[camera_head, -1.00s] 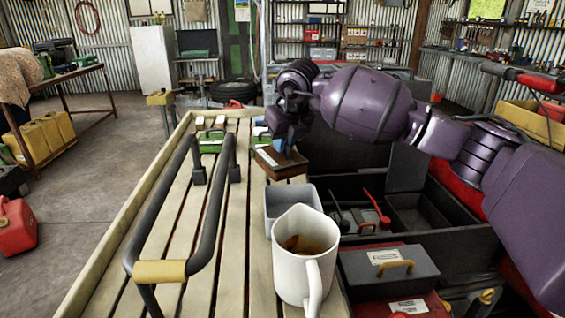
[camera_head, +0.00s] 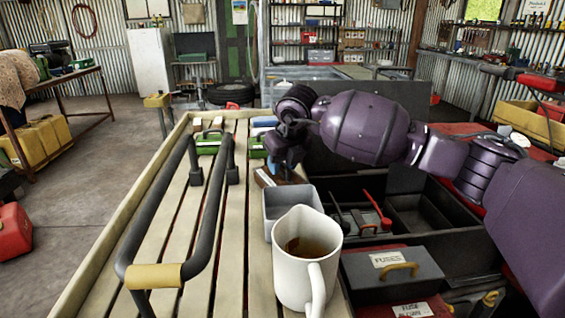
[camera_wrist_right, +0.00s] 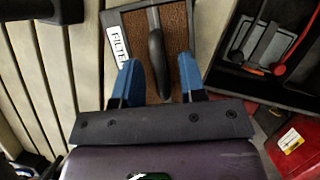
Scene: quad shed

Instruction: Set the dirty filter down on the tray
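The dirty filter is a brown block with a dark frame, a white label and a dark handle; it shows in the right wrist view (camera_wrist_right: 178,28). In the head view the filter (camera_head: 264,177) is at the right side of the pale slatted tray (camera_head: 232,215), partly hidden by my gripper. My right gripper (camera_head: 279,168) points down over it. In the right wrist view its blue fingers (camera_wrist_right: 158,76) stand apart on either side of the handle, with gaps visible. Whether the filter's underside fully rests on the slats is hidden. My left gripper is not in view.
A grey open bin (camera_head: 291,205) and a white mug of brown liquid (camera_head: 306,262) stand nearer. A black bar with a yellow grip (camera_head: 205,215) rises at the left. An open black toolbox (camera_head: 415,215) and a fuse box (camera_head: 392,275) lie right.

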